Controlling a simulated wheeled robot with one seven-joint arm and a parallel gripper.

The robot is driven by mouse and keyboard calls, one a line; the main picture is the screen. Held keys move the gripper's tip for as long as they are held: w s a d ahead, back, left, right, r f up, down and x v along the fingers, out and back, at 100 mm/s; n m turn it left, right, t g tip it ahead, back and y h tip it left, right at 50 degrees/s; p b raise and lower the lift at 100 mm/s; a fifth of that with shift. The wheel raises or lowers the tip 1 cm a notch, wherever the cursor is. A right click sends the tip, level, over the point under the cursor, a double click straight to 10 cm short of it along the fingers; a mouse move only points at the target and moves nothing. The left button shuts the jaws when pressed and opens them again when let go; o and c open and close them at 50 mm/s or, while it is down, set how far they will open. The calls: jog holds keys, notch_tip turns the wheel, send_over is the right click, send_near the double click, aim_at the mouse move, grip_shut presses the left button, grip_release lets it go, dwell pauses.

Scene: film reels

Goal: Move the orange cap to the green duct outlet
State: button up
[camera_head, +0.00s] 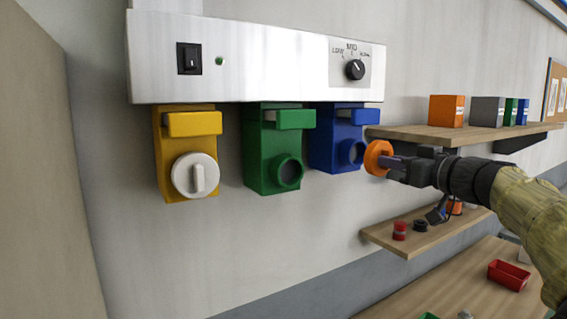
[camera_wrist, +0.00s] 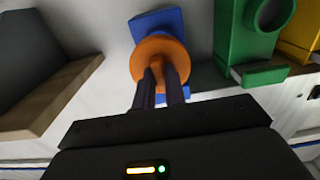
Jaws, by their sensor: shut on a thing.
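The orange cap (camera_head: 376,158) is a round disc with a grip bar, held by my gripper (camera_head: 388,161) just right of the blue duct. It also shows in the wrist view (camera_wrist: 146,62), with both fingers (camera_wrist: 160,82) shut on its bar. In the wrist view the cap covers part of the blue duct (camera_wrist: 160,21); I cannot tell whether they touch. The green duct (camera_head: 258,163) hangs below the metal panel, in the middle. Its round outlet (camera_head: 289,171) faces out and has no cap on it. The green outlet also shows in the wrist view (camera_wrist: 270,14).
The yellow duct (camera_head: 168,147) at the left wears a white cap (camera_head: 195,176). The blue duct (camera_head: 322,145) has an uncapped outlet. The metal panel (camera_head: 260,62) is above. A wooden shelf (camera_head: 440,133) with several boxes is right; a lower shelf (camera_head: 410,242) bears small caps.

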aim_at(379, 174)
jog(key=shift+p+x, duration=1.25)
jog(key=shift+x, duration=0.1)
jog(key=shift+w+a, duration=0.25)
jog(key=shift+w, duration=0.15)
